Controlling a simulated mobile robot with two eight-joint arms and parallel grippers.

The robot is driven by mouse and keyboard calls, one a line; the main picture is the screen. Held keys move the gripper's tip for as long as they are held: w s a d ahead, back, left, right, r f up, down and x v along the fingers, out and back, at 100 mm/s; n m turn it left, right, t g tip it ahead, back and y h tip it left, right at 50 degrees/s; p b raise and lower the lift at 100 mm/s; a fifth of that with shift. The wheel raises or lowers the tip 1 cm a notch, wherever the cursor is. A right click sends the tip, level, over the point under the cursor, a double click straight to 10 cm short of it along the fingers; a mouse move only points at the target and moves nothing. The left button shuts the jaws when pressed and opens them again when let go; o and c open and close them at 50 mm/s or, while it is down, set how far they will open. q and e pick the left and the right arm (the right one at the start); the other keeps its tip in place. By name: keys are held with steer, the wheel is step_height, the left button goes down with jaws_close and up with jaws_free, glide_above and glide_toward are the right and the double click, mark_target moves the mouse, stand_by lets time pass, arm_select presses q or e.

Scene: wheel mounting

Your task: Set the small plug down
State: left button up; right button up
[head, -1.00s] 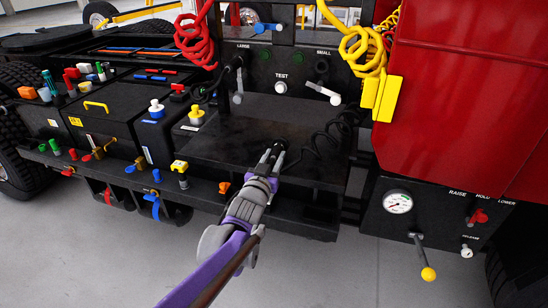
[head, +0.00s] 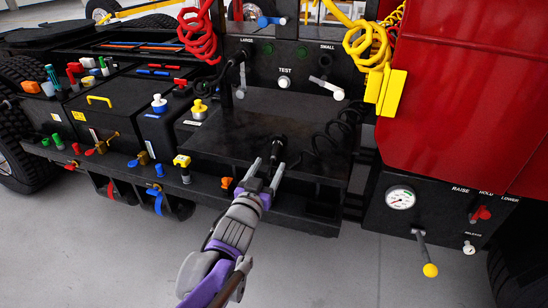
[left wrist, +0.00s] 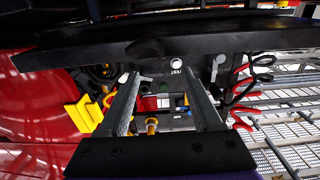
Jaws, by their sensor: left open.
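The small plug (head: 278,149) is a short black cylinder on the dark shelf (head: 220,135), near its front edge. The black coiled cable (head: 328,137) is on the shelf to its right. My left gripper (head: 267,170) is open just in front of the plug, its fingers apart and nothing held between them. In the left wrist view the open fingers of the left gripper (left wrist: 162,72) show, with a dark round shape beyond them that may be the plug. My right gripper is not in view.
Behind the shelf, a panel has the small socket (head: 325,62), a lever (head: 325,87) and a test button (head: 284,82). A yellow coil and connector (head: 388,92) hang at right beside the red bodywork (head: 465,90).

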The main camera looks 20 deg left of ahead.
arm_select(q)
steer(key=s+f+g, duration=0.6)
steer(key=s+f, duration=0.4)
steer(key=s, duration=0.4)
steer(key=s+f+g, duration=0.6)
steer(key=s+f, duration=0.4)
steer(key=s, duration=0.5)
steer(key=shift+g+y, duration=0.3)
steer(key=shift+g, duration=0.1)
steer(key=shift+w+r+p, duration=0.25)
steer(key=shift+r+p, duration=0.6)
steer(key=shift+r, duration=0.25)
